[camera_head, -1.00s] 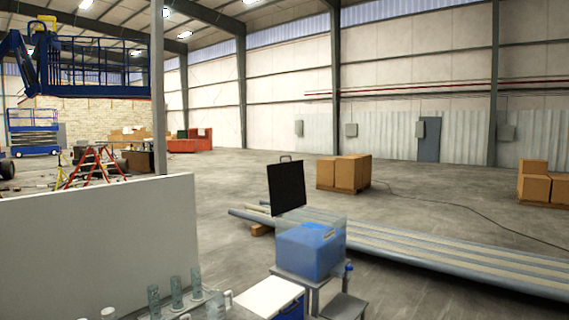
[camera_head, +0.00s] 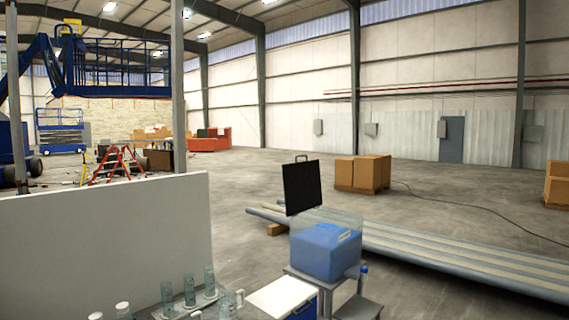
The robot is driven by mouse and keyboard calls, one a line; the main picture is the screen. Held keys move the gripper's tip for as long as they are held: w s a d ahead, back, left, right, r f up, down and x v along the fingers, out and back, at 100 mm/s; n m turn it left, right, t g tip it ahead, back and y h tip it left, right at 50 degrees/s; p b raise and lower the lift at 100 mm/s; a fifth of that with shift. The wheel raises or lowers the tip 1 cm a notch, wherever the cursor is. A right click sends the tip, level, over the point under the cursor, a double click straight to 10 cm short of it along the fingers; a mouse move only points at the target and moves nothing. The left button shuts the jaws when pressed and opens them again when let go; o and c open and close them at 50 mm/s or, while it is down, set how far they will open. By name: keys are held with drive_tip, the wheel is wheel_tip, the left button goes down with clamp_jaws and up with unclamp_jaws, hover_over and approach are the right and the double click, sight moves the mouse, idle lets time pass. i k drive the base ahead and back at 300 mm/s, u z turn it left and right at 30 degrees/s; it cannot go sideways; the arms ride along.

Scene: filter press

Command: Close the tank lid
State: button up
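The tank (camera_head: 328,252) is a clear-walled box with blue contents, standing on a grey stand right of centre in the lower part of the head view. Its lid (camera_head: 301,187) is a dark, near-black panel with a small handle on its top edge. The lid stands upright at the tank's back left edge, so the tank is open on top. My gripper and arm are not in this view.
A white-topped box (camera_head: 283,297) stands just left of the tank. Clear cylinders (camera_head: 189,290) stand by a white panel (camera_head: 110,245). Long pipes (camera_head: 440,255) lie behind the tank. Cardboard boxes (camera_head: 362,173) are farther back, with open floor around them.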

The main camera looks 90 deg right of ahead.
sight(301, 180)
drive_tip(key=u, duration=1.1)
drive_tip(key=k, duration=2.5)
drive_tip(key=z, duration=0.75)
